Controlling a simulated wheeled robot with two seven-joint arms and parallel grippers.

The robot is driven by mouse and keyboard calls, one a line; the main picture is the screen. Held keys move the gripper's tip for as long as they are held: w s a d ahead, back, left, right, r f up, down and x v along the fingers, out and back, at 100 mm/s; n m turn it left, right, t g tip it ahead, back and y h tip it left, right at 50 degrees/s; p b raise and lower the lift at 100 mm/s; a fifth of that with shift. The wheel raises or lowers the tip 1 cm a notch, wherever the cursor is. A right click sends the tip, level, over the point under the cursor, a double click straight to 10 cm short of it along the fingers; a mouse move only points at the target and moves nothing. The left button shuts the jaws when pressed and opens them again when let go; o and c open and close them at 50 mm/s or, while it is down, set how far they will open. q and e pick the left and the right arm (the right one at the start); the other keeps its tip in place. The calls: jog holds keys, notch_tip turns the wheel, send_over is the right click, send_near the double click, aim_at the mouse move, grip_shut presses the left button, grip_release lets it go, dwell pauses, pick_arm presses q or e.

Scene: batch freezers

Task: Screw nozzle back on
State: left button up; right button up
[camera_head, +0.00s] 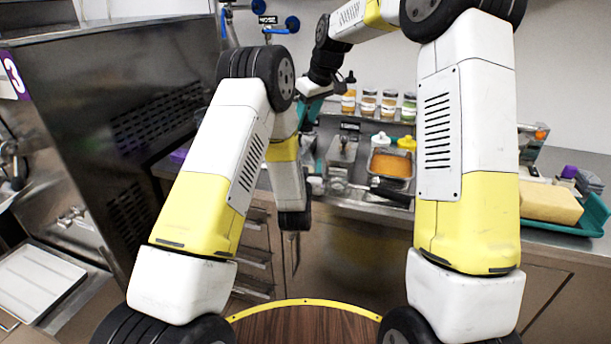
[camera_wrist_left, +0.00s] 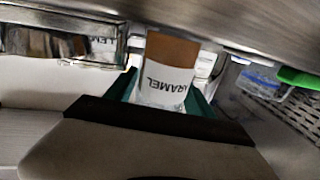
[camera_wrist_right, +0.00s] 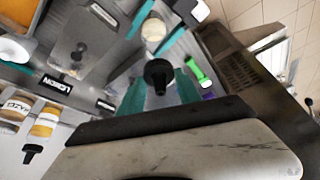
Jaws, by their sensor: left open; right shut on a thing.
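My right gripper (camera_head: 312,106) is above the left part of the counter in the head view. In the right wrist view, it is shut on a black nozzle (camera_wrist_right: 158,75). Ahead of the nozzle in that view is a round beige bottle top (camera_wrist_right: 153,30), with teal finger pieces on either side. The nozzle and top look apart. In the left wrist view, a brown bottle with a white caramel label (camera_wrist_left: 168,72) shows between the teal fingers of my open left gripper (camera_wrist_left: 163,92). My left gripper is not clear in the head view, where the forearm hangs low.
Several topping bottles (camera_head: 368,103) stand at the back of the counter. A steel pan of orange sauce (camera_head: 391,164) and white and yellow lidded bottles are at the middle. A yellow sponge-like block (camera_head: 548,203) lies on a teal tray at right. A large steel machine (camera_head: 110,110) stands at left.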

pick_arm(q)
jog(key=shift+w, duration=0.4)
grip_shut()
pick_arm(e)
send_over(303, 150)
jog(key=shift+s+d+f, duration=0.1)
jog(key=shift+d+f, duration=0.05)
jog(key=shift+f, duration=0.65)
jog(key=shift+s+d+f, duration=0.1)
jog(key=shift+s+f, duration=0.05)
jog(key=shift+f, duration=0.7)
jog(key=shift+s+d+f, duration=0.1)
jog(key=shift+d+f, duration=0.05)
jog(key=shift+f, duration=0.65)
jog(key=shift+f, duration=0.15)
jog(key=shift+f, duration=0.75)
jog(key=shift+f, duration=0.55)
